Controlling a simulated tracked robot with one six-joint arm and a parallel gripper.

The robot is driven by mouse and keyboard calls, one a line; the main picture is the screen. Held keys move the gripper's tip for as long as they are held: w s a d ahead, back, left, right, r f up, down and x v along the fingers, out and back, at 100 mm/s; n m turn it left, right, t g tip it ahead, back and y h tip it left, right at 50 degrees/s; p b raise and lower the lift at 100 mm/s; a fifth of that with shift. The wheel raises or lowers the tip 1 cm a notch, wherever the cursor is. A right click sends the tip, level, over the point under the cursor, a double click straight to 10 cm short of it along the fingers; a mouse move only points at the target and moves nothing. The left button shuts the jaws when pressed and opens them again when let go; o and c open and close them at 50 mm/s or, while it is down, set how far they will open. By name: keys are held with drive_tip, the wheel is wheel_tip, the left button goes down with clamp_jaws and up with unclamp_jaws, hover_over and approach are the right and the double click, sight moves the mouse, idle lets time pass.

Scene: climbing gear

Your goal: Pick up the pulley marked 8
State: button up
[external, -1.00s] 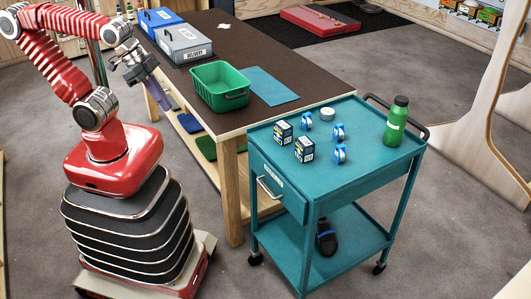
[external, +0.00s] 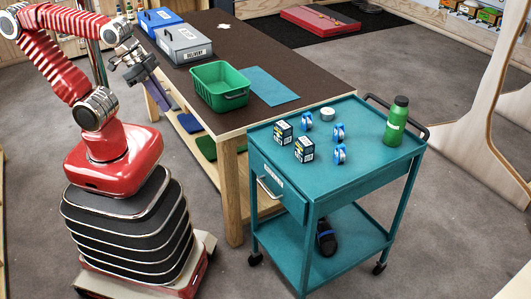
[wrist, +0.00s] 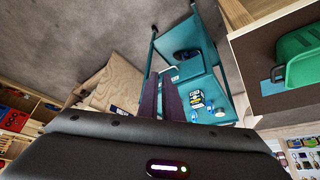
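Three blue-and-white pulleys stand on the teal cart's top: a back-left pulley (external: 308,121), a right pulley (external: 339,132) and a front pulley (external: 340,154). Their markings are too small to read, so I cannot tell which is marked 8. My gripper (external: 162,104) is raised at the left, beside the brown table and well away from the cart. In the wrist view its two dark purple fingers (wrist: 161,98) stand apart, with nothing seen between them. The cart (wrist: 182,47) shows beyond them.
Two small dark boxes (external: 283,132) (external: 304,149), a grey-white roll (external: 328,114) and a green bottle (external: 397,121) share the cart top. The brown table (external: 245,111) holds a green bin (external: 220,86). A dark shoe (external: 326,238) lies on the cart's lower shelf.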

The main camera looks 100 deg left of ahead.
drive_tip(key=o, duration=1.2)
drive_tip(key=w+a+r+m+y, duration=0.4)
drive_tip(key=w+a+m+y, duration=0.15)
drive_tip(key=w+a, duration=0.8)
drive_tip(key=m+t+y, duration=0.3)
drive_tip(key=m+t, duration=0.2)
drive_tip(key=m, duration=1.7)
hover_over(342, 124)
drive_tip(key=f, duration=1.6)
drive_tip(key=shift+s+a, duration=0.15)
drive_tip(key=shift+s, duration=0.1)
drive_tip(key=shift+w+f+m, duration=0.2)
drive_tip(key=shift+f+m, duration=0.05)
